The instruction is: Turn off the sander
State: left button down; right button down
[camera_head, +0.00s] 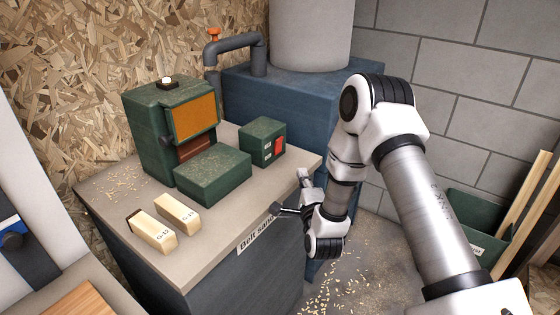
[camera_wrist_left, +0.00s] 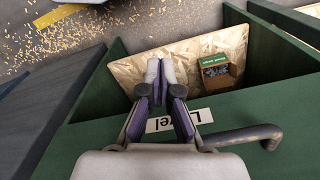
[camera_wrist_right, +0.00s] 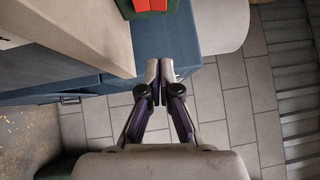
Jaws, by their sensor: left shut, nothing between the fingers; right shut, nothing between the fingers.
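The sander is a green machine (camera_head: 150,135) with an upright orange belt (camera_head: 195,119) on a grey bench in the head view. A small green box (camera_head: 258,150) with a red switch (camera_head: 279,146) stands to its right, near the bench's right edge. The red switch (camera_wrist_right: 150,4) also shows at the top of the right wrist view, cut off by the frame. My right gripper (camera_head: 303,174) is shut and empty, apart from the switch, by the bench's front right edge. My left gripper (camera_wrist_left: 160,72) is shut and empty above a green bin, outside the head view.
Two wooden blocks (camera_head: 165,222) lie on the bench (camera_head: 215,232), whose front edge bears a "Belt sand..." label. A blue cabinet (camera_head: 300,100) with a grey pipe stands behind. The green bin (camera_wrist_left: 90,135) holds a small box (camera_wrist_left: 216,72). Sawdust litters the floor.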

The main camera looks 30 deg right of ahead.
jog(key=p, duration=0.2)
send_near(282, 140)
jog(key=d, duration=0.1)
jog(key=w+d, duration=0.2)
jog(key=d, duration=0.1)
jog(key=shift+w+d, duration=0.1)
jog(key=w, duration=0.1)
jog(key=w+a, duration=0.1)
jog(key=shift+w+a+r, duration=0.1)
jog(key=shift+w+a, duration=0.05)
jog(key=shift+w, duration=0.15)
jog(key=shift+w+a+p, duration=0.25)
jog(key=shift+w+p, duration=0.05)
jog(key=shift+w, duration=0.15)
jog(key=shift+d, duration=0.1)
